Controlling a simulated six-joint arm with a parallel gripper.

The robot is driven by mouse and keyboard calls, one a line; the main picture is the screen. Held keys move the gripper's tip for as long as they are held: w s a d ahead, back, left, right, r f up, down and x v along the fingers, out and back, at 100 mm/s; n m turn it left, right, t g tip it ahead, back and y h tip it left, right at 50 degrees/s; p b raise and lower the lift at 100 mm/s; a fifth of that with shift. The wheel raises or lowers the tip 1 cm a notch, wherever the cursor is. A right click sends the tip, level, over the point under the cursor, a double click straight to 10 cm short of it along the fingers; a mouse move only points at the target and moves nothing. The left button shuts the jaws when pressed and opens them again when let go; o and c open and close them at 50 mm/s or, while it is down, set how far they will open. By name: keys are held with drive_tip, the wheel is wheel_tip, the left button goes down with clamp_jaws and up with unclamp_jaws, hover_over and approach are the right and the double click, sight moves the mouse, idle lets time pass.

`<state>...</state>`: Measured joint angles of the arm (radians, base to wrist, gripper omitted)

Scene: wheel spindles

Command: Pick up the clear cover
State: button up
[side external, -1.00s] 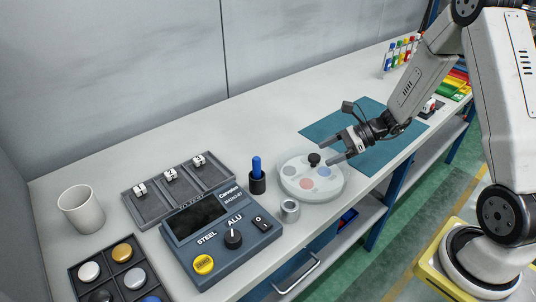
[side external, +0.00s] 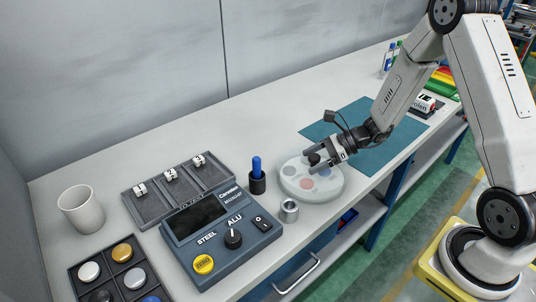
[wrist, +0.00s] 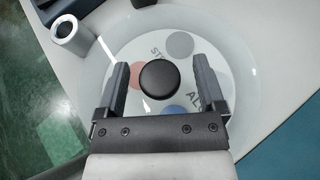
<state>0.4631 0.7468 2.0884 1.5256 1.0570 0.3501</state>
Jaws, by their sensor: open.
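The clear cover (side external: 329,192) is a round see-through lid with a black knob (wrist: 160,79) on top. It sits over a pale disc with coloured spots and lettering on the bench. My gripper (side external: 312,160) is open, with its fingers at the knob in the side view. In the wrist view my gripper (wrist: 159,82) has one finger on each side of the knob, with a gap on both sides. Whether the fingers are level with the knob or above it is hard to tell.
A small metal cylinder (side external: 289,210) and a black holder with a blue-handled tool (side external: 257,177) stand left of the cover. A grey instrument (side external: 220,233) lies further left. A teal mat (side external: 358,128) lies behind. The bench's front edge is close by.

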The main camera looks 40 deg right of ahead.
clamp_jaws()
drive_tip(key=shift+r, duration=0.2)
drive_tip(key=shift+r, duration=0.75)
drive_tip(key=s+r, duration=1.1)
drive_tip(key=s, duration=0.3)
drive_tip(key=shift+a, duration=0.45)
drive_tip(key=shift+r, duration=0.1)
